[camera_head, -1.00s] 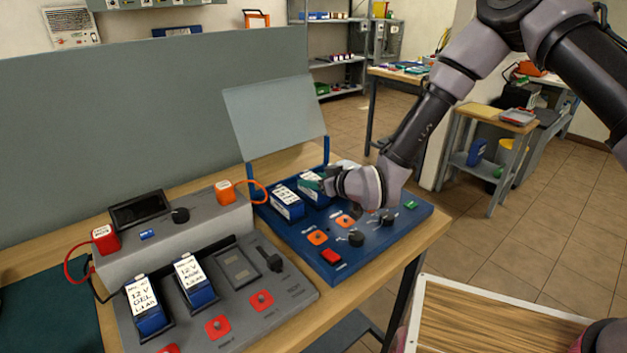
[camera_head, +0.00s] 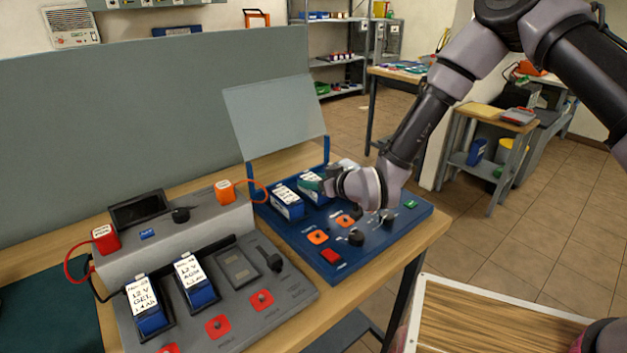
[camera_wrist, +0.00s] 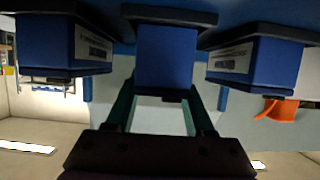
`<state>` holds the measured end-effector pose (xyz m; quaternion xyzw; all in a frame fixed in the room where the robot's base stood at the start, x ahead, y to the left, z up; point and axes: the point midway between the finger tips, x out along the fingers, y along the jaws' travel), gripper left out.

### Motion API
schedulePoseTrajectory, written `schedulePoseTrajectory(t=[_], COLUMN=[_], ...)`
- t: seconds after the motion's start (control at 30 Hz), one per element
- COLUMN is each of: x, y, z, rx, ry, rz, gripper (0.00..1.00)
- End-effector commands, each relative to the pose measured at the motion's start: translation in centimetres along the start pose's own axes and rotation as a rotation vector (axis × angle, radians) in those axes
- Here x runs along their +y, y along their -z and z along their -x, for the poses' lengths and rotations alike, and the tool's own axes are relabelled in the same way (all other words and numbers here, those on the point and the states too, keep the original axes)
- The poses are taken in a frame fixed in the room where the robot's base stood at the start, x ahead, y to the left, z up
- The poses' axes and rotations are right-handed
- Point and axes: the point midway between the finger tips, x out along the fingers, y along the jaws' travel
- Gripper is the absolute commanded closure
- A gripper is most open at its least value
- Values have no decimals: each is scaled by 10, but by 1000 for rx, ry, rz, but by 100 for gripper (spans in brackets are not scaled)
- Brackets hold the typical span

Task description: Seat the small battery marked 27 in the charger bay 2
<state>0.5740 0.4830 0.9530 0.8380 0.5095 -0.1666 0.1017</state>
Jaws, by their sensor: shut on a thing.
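My gripper (camera_head: 326,184) is shut on a small blue battery (camera_head: 310,186) with a white label, at the blue charger (camera_head: 380,248). The wrist view shows the held battery (camera_wrist: 166,58) between my fingers, with a blue battery on each side. One neighbour (camera_head: 287,203) stands just left of it in the head view; the other is mostly behind my gripper. The held battery is upright at the row of bays. I cannot tell whether it is fully down. Its number and the bay numbers are too small to read.
A grey charger (camera_head: 290,297) at the front left holds two labelled batteries (camera_head: 146,305) (camera_head: 194,280) and has an empty bay (camera_head: 237,268). A grey raised panel (camera_head: 275,120) stands behind the blue charger. An orange clamp (camera_head: 225,190) with a cable lies close by on the left.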

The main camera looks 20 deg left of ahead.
Motion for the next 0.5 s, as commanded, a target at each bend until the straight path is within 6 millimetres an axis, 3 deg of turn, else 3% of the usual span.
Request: schedulePoseTrajectory(t=[0.43, 0.47, 0.5], x=[0, 0, 0], y=[-7, -6, -6], z=[-4, -4, -4], rx=[2, 2, 2], ry=[1, 1, 1], rz=[0, 1, 1], gripper=[100, 35, 34])
